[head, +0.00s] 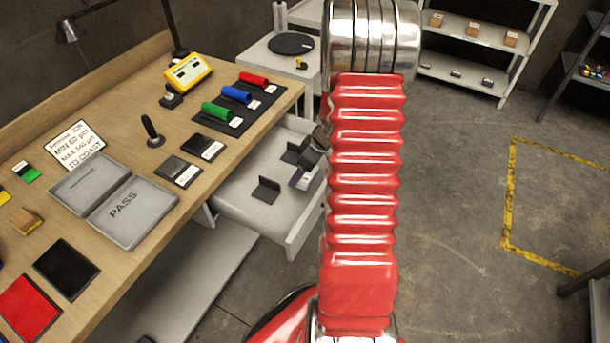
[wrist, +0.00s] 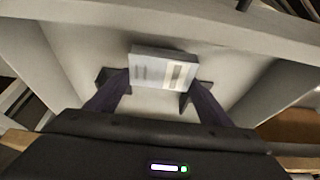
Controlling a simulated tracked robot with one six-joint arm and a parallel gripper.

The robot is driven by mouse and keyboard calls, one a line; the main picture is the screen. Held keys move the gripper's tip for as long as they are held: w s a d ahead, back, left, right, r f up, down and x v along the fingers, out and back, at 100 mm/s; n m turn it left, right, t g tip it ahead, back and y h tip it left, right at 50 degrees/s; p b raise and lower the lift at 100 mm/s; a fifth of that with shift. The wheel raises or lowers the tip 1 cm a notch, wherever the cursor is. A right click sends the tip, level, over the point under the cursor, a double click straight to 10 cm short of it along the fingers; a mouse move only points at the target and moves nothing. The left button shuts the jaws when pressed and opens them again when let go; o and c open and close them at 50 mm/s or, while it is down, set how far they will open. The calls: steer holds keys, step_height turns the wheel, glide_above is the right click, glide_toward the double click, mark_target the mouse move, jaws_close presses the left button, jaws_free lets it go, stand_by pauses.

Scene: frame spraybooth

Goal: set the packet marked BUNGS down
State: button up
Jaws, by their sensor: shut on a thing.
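My gripper (wrist: 157,88) is shut on a pale packet (wrist: 162,68) with light and brownish printed panels, held between its two dark purple fingers. The print is too blurred to read, so I cannot confirm BUNGS. The packet is over the open grey drawer (head: 240,193), whose pale floor (wrist: 90,40) lies behind it in the wrist view. I cannot tell whether the packet touches that floor. In the head view my red arm hides most of the gripper; a small white and purple shape (head: 303,179) shows beside the arm, inside the drawer.
The drawer's left floor is clear. The wooden bench (head: 130,235) above holds a PASS case (head: 133,212), coloured rolls and dark tiles.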

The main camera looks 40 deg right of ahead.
steer(key=shift+f, duration=0.1)
steer(key=shift+f, duration=1.8)
steer(key=shift+f, duration=0.1)
steer(key=o, duration=1.2)
steer(key=shift+c, duration=0.2)
steer(key=v, duration=1.2)
